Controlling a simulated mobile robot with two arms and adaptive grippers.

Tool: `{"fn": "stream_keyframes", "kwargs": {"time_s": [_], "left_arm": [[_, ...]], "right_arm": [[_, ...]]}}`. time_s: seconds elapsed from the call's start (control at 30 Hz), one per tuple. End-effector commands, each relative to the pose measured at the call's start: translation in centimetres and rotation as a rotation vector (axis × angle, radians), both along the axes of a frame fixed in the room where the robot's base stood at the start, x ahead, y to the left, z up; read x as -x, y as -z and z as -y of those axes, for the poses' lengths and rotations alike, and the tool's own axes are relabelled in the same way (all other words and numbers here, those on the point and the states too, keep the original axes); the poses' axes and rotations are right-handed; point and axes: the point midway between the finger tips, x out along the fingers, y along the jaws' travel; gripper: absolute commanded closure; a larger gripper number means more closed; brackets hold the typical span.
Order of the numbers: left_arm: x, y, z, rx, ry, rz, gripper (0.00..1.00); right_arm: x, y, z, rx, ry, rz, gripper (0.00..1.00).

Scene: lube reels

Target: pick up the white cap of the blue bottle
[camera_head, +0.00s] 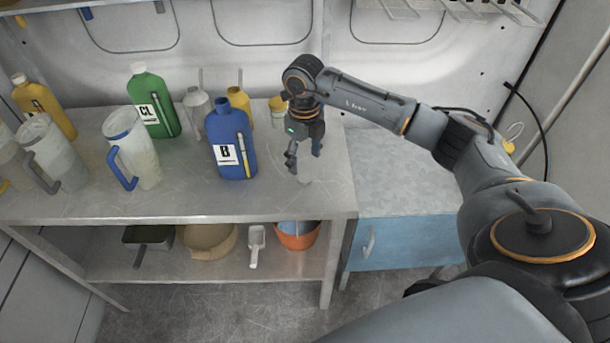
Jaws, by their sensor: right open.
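The blue bottle (228,150), labelled B, stands upright on the metal shelf top. Its neck shows blue, with no white cap on it. My right gripper (303,160) is open and points down to the right of the blue bottle, near the right end of the shelf top. A small pale shape (305,179) shows just below its fingers. It is too faint to tell whether this is the white cap or whether the fingers touch it. My left gripper is not in view.
A green bottle (153,105) with a white cap, clear jugs (135,150) with handles and a yellow bottle (46,105) stand to the left. Small containers are behind the blue bottle. A blue cabinet (400,240) stands right of the shelf (200,206).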

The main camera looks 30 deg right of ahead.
Motion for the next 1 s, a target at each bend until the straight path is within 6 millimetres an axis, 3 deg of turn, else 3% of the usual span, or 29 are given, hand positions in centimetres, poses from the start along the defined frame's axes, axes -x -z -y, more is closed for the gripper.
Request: {"fn": "stream_keyframes", "kwargs": {"time_s": [0.27,0.4,0.53,0.83,1.0], "left_arm": [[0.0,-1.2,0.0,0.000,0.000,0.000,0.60],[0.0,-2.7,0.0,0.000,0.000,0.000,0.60],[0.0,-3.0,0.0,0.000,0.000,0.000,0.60],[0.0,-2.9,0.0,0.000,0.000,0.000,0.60],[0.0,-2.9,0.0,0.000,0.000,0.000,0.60]], "right_arm": [[0.0,2.0,0.0,-0.002,0.000,-0.002,0.36],[-0.1,4.1,0.3,-0.001,0.000,-0.004,0.36],[-0.2,5.9,0.3,-0.002,0.000,-0.002,0.36],[-0.3,6.6,0.3,0.000,-0.002,0.002,0.36],[-0.3,6.6,0.3,-0.001,-0.002,0.002,0.68]]}}
